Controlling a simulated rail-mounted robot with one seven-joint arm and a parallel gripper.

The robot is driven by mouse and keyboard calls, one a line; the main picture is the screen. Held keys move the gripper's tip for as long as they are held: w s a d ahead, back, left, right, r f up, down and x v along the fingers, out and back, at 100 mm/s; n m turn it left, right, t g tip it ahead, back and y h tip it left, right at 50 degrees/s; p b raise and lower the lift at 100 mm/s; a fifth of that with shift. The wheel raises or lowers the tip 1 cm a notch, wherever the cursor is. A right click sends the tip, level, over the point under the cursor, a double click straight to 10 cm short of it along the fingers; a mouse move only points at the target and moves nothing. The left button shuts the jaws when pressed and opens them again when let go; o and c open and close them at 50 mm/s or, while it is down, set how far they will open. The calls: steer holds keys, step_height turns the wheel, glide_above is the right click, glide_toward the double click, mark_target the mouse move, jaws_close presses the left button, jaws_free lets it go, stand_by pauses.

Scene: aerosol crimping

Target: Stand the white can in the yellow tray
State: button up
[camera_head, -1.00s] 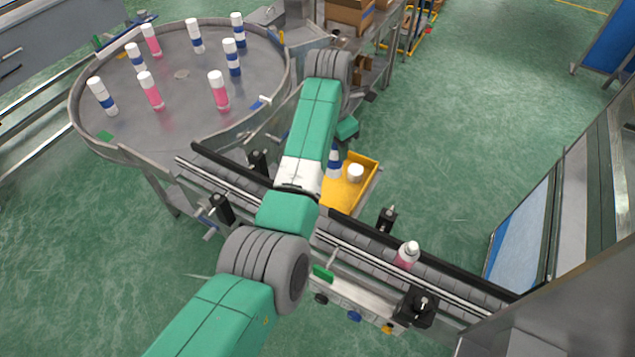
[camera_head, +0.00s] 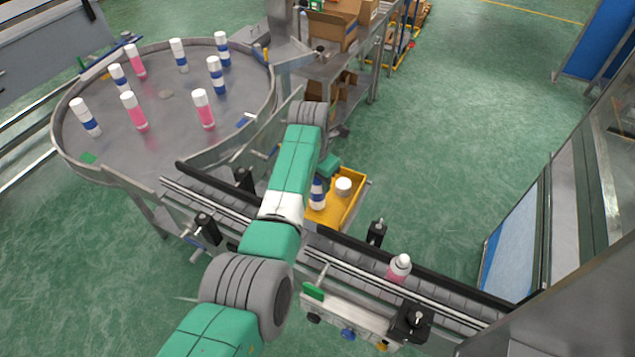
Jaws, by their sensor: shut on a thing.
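The yellow tray (camera_head: 353,203) sits beyond the conveyor, right of my forearm. My gripper (camera_head: 320,180) is over the tray's left part, mostly hidden behind my green arm, and its fingers are hard to make out. It is shut on a white can (camera_head: 317,200) with a blue band. The can is about upright over or in the tray; I cannot tell whether its base touches the tray floor. A short white round-topped object (camera_head: 343,186) stands in the tray just right of the held can.
A round metal table (camera_head: 175,130) at upper left holds several white-blue and pink cans. The conveyor (camera_head: 440,302) runs across in front of the tray, carrying a pink can (camera_head: 399,268) with a white top. Black posts (camera_head: 376,233) stand beside it. Green floor right of the tray is clear.

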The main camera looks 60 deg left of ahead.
steer(key=shift+f, duration=0.6)
steer(key=shift+f, duration=0.1)
steer(key=o, duration=1.2)
steer(key=r, duration=0.4)
steer(key=s+r+p, duration=0.1)
steer(key=r, duration=0.7)
steer(key=shift+s+d+r+p, duration=0.1)
steer(key=shift+s+d+p, duration=0.05)
steer(key=shift+d+p, duration=0.15)
